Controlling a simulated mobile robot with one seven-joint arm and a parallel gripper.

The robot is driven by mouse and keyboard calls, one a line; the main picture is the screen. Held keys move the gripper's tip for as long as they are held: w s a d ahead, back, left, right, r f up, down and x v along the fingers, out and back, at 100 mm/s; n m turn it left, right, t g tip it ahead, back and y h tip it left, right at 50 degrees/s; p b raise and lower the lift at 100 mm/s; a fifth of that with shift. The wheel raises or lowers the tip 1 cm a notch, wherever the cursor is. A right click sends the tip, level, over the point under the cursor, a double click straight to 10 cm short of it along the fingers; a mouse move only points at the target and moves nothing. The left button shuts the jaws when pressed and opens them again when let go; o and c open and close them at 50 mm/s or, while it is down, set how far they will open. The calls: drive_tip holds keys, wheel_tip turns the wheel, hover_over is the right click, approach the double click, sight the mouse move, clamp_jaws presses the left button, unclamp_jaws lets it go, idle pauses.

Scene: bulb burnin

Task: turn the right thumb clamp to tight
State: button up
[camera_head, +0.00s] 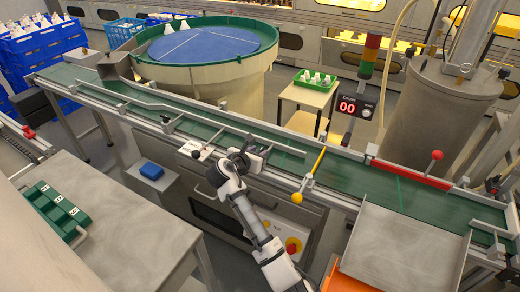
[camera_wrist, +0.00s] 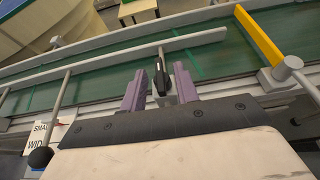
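A black thumb clamp (camera_wrist: 161,78) stands on a grey block at the near edge of the green conveyor, below the end of a thin guide rail (camera_wrist: 120,58). My gripper (camera_wrist: 161,88) is open, with its purple fingers on either side of the clamp's knob. Small gaps show between the knob and the fingers. In the head view my gripper (camera_head: 258,152) is over the conveyor's near edge and hides most of this clamp. Whether the clamp is tight or loose cannot be told.
A black ball-ended rod (camera_wrist: 40,157) and a card with partly hidden lettering (camera_wrist: 52,134) are at the left. A yellow bar (camera_wrist: 258,36) with a grey post crosses the belt at the right. The green belt (camera_head: 350,178) is bare near my gripper.

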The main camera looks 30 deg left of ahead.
drive_tip(key=shift+x, duration=1.15)
clamp_jaws()
